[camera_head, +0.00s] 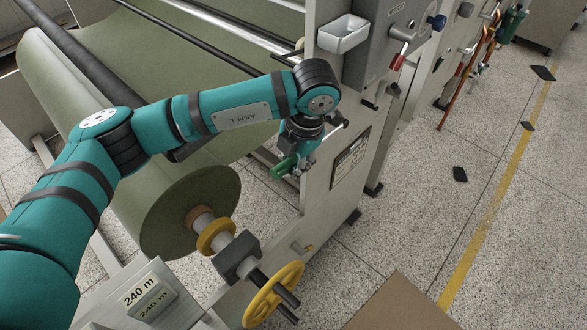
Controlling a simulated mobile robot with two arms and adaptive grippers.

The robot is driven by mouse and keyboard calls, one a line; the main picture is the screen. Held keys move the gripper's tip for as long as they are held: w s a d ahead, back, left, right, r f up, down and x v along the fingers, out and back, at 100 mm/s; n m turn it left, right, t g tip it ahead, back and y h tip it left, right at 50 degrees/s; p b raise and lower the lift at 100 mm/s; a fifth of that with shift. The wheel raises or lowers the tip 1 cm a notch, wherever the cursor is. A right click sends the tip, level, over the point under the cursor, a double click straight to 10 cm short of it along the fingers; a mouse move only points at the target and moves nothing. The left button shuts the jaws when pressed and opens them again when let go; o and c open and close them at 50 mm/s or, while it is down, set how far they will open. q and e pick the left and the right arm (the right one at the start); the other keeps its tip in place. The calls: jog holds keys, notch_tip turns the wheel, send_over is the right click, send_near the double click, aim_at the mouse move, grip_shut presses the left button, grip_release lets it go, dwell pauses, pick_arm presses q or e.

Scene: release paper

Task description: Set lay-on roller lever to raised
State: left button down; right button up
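My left arm reaches in from the left, over the large green paper roll (190,215). My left gripper (296,167) points down beside the grey machine side frame, at the roll's right. A green handle-like part (283,168) shows right at the gripper, but I cannot tell whether the fingers touch or hold it. The fingers are small and partly hidden, so their opening is unclear. A lever with a red grip (398,57) hangs tilted down on the grey panel, apart from the gripper. No readable label shows which lever is the lay-on roller lever. My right gripper is not in view.
A white tray (342,35) is fixed on the frame above my arm's wrist. A yellow handwheel (272,296) and a "240 m" sign (140,289) are at the bottom. The speckled floor (430,210) is mostly open.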

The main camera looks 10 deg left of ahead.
aim_at(295, 155)
pick_arm(q)
jog(key=shift+g+y, duration=0.7)
jog(key=shift+g, duration=0.2)
jog(key=shift+a+v, duration=0.2)
jog(key=shift+v, duration=0.85)
jog(key=shift+a+v, duration=0.15)
jog(key=shift+v, duration=0.9)
jog(key=shift+w+r, duration=0.1)
jog(key=shift+w, duration=0.05)
jog(key=c, duration=1.1)
grip_release()
jog(key=v, duration=1.1)
jog(key=shift+d+r, duration=0.15)
jog(key=shift+r, duration=0.25)
